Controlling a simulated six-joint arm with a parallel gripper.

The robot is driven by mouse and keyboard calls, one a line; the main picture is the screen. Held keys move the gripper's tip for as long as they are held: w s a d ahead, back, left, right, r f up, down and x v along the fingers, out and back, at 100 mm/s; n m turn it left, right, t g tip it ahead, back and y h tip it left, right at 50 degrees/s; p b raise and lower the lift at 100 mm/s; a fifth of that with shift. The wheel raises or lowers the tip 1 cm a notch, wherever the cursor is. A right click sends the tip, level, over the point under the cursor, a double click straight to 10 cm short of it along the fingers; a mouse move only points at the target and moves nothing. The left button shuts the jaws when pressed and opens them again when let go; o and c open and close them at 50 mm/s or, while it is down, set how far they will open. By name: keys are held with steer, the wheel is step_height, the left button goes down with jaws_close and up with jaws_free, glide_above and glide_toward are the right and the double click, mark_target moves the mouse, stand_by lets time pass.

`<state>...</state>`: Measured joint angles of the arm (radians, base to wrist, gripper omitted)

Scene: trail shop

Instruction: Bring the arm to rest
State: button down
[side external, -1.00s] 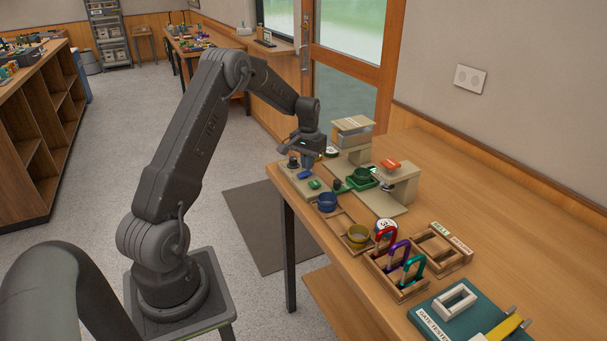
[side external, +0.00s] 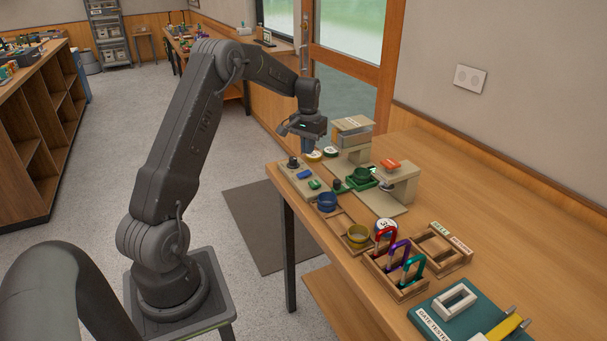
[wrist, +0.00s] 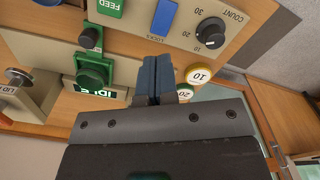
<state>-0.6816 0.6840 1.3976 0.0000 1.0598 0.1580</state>
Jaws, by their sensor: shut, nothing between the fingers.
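My gripper (side external: 307,148) hangs in the air above the far left end of the workbench (side external: 500,185), with its fingers angled downward. It is clear of the control panel (side external: 312,184) below it. In the wrist view my fingers (wrist: 154,72) are together with nothing between them. My arm is bent at the elbow and reaches over the bench's left edge.
Bench room at right is clear.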

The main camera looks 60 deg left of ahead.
steer(key=s+d+r+m+t, duration=0.1)
steer(key=s+d+r, duration=0.2)
steer(key=d+r, duration=0.5)
steer(key=s+d+r+m+t, duration=0.1)
steer(key=s+d+r+m, duration=0.1)
steer(key=d+r, duration=0.65)
steer(key=s+d+f+m+t, duration=0.2)
steer(key=s+d+m+t, duration=0.1)
steer(key=s+d, duration=1.4)
steer(key=shift+s+t, duration=0.3)
steer(key=shift+s, duration=0.15)
steer(key=shift+w+r, duration=0.1)
